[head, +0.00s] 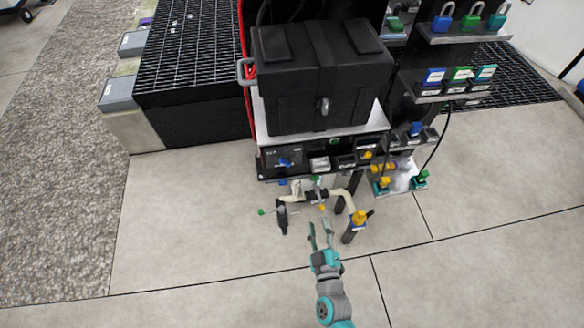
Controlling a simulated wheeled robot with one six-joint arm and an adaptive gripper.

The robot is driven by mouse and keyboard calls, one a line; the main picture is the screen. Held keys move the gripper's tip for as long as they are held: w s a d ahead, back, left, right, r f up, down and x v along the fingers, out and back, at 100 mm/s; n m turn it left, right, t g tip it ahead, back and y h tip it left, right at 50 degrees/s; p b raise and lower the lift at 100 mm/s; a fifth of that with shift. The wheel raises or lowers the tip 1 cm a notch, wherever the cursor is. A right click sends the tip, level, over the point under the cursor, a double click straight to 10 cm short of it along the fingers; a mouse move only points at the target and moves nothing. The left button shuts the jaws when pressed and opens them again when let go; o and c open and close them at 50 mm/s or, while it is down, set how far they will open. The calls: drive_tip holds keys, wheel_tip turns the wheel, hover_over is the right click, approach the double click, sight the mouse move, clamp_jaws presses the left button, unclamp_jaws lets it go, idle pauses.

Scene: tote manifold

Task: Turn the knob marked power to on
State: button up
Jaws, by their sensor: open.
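A black control panel (345,160) runs along the front of a stand, below a large black case. A blue knob (285,162) sits on the panel's left part. Its marking is too small to read, so I cannot tell whether it is the power knob or how it is set. Other small blocks and a yellow part (367,155) sit further right on the panel. My gripper (321,231) is open and empty, in front of and below the panel, apart from it. Its fingers point up the picture towards the pipework.
Beige pipework (347,199) with a yellow-topped valve (359,217) and a green-tipped handle (263,211) stands between my gripper and the panel. The black case (322,80) rests above. Colored padlocks (443,22) sit on shelves at right. The tiled floor (190,230) is clear at left.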

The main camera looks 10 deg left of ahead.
sight(286, 166)
drive_tip(key=w+a, duration=0.4)
drive_tip(key=w, duration=0.2)
drive_tip(key=w+a+n, duration=0.1)
drive_tip(key=w+a, duration=0.3)
drive_tip(key=w, duration=0.2)
drive_tip(key=w+a+n+y, duration=0.1)
drive_tip(key=w+a, duration=0.3)
drive_tip(key=w, duration=0.3)
drive_tip(key=shift+a+r, duration=0.2)
drive_tip(key=shift+a, duration=0.1)
clamp_jaws()
